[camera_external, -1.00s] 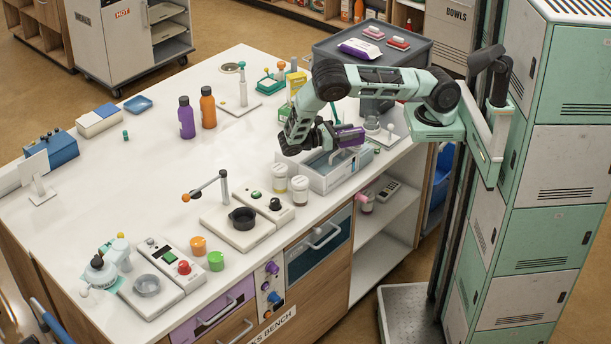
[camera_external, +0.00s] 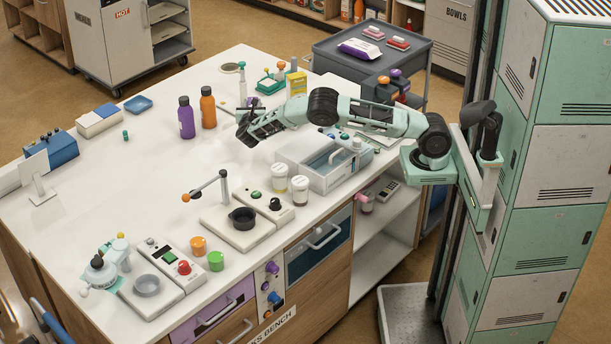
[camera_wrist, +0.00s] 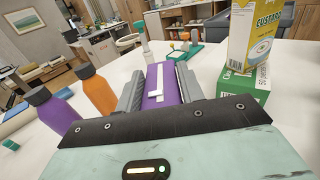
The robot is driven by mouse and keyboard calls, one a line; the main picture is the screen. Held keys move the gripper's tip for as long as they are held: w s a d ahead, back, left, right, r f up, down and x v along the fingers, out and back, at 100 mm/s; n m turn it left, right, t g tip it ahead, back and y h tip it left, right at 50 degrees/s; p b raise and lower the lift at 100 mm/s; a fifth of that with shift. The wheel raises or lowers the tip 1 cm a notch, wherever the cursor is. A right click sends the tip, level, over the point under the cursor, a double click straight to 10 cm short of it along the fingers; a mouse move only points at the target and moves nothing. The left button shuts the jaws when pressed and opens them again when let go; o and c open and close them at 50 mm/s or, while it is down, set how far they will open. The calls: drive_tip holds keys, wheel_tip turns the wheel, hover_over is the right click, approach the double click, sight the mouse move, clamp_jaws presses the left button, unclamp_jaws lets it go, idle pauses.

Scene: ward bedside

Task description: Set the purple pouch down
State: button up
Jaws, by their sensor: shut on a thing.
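The purple pouch (camera_wrist: 158,95) with white label marks is between the two grey fingers of my gripper (camera_wrist: 160,78) in the wrist view. My gripper is shut on it. In the external view my gripper (camera_external: 250,124) is over the white bench top (camera_external: 130,165), right of the orange bottle. Only a small purple bit of the pouch (camera_external: 257,102) shows there; the rest is hidden by the gripper. I cannot tell the gap between the pouch and the bench.
A purple bottle (camera_external: 186,118) and an orange bottle (camera_external: 208,107) stand left of my gripper. A yellow custard box (camera_wrist: 254,35) on a green box (camera_wrist: 246,84) is at its right. A grey-white open bin (camera_external: 325,163) is nearer the front.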

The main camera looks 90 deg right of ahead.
drive_tip(key=shift+w+d+f+t, duration=0.1)
drive_tip(key=shift+w+d+t, duration=0.2)
drive_tip(key=shift+w, duration=0.05)
drive_tip(key=shift+w+d+f, duration=0.1)
drive_tip(key=shift+f, duration=0.25)
wheel_tip(320, 180, down, 9)
drive_tip(key=shift+r+p, duration=0.1)
drive_tip(key=shift+p, duration=0.7)
drive_tip(key=o, duration=1)
drive_tip(key=a, duration=0.1)
drive_tip(key=a+b, duration=0.1)
drive_tip(key=a, duration=0.3)
drive_tip(key=shift+a+r, duration=0.15)
drive_tip(key=shift+r, duration=0.15)
drive_tip(key=shift+r+b, duration=0.65)
drive_tip(key=shift+r, duration=2.55)
